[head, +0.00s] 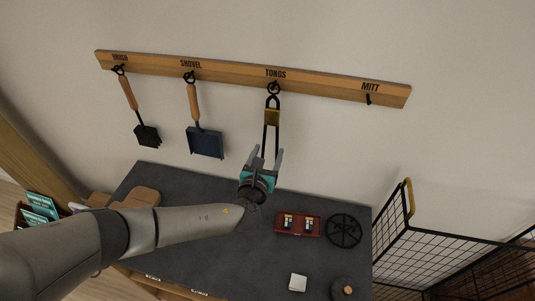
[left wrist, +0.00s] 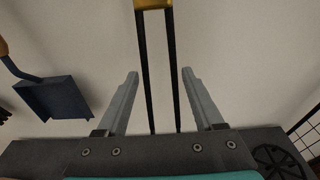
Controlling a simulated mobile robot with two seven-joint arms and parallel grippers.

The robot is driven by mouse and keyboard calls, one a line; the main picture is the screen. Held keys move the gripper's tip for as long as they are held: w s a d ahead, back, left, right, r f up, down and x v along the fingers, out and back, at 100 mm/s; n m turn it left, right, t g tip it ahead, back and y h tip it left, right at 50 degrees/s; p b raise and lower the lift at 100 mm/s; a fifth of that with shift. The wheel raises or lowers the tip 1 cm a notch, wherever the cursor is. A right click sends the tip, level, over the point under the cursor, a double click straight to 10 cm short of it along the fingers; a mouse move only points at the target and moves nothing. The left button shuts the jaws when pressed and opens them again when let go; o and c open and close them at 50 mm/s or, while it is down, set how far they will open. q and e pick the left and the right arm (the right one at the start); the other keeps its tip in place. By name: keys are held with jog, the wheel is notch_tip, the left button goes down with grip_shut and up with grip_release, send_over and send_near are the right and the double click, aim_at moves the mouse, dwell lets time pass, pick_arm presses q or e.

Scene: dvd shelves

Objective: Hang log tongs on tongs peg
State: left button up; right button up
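The log tongs (head: 272,117) hang by their top ring from the peg under the word TONGS on the wooden rail. They have a brass-coloured collar and two long dark arms pointing down. In the left wrist view the tongs' arms (left wrist: 162,60) run between my fingers, with a gap on each side. My left gripper (head: 265,158) is open at the lower end of the tongs, its fingers pointing up; it also shows in the left wrist view (left wrist: 160,82). The tongs' lower tips are hidden behind my gripper. My right gripper is not in view.
The rail (head: 235,75) also holds a brush (head: 133,105) and a blue shovel (head: 204,141); the MITT peg (head: 368,99) is empty. Below, the dark surface (head: 245,260) holds a red box (head: 298,224) and a black round trivet (head: 344,231). A wire basket (head: 440,258) stands at right.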

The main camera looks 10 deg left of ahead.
pick_arm(q)
jog(key=o, duration=0.3)
jog(key=shift+o, duration=0.2)
jog(key=shift+s+f, duration=0.1)
jog(key=shift+f, duration=0.05)
jog(key=shift+s, duration=0.1)
jog(key=s+r, duration=0.3)
jog(key=s, duration=1.1)
jog(key=shift+s+p, duration=0.35)
jog(key=shift+p, duration=0.1)
jog(key=shift+s+f, duration=0.1)
jog(key=shift+f, duration=0.05)
